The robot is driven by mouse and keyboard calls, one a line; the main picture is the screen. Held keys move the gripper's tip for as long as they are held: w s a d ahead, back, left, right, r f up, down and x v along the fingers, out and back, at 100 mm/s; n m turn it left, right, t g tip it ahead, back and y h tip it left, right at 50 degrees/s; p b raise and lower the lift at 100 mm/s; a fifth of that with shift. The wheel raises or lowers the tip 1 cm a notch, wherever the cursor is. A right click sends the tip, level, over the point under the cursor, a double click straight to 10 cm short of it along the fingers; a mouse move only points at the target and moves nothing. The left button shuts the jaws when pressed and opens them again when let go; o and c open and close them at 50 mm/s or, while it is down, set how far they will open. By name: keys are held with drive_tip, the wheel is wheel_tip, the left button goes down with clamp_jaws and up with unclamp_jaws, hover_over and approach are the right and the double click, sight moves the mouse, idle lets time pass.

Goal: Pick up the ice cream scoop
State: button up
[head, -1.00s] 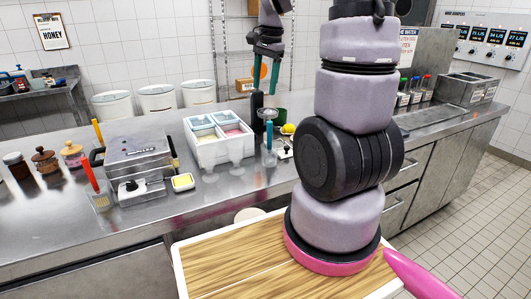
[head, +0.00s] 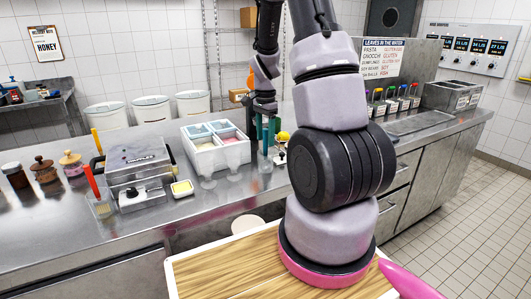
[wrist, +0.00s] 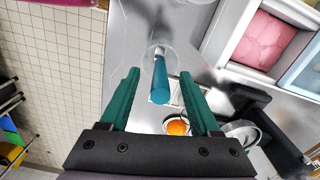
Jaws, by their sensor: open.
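The ice cream scoop shows a teal handle (wrist: 160,88) in the wrist view. It stands upright in a clear glass (wrist: 150,58), and its metal end is inside the glass. In the head view the scoop's handle (head: 265,143) shows just below my gripper. My gripper (head: 265,128) has teal fingers and points down over the handle. In the wrist view the open fingers (wrist: 159,74) are on either side of the handle, with a gap on both sides. Nothing is held.
A white tub holder (head: 205,157) with ice cream stands left of the glass. A small dark stand with a yellow-orange round thing (head: 283,136) is close on the right. A steel hot-plate machine (head: 135,165) is further left. The counter's front edge (head: 215,195) is clear.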

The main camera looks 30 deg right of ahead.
sight(265, 143)
drive_tip(key=shift+f, duration=1.6)
clamp_jaws()
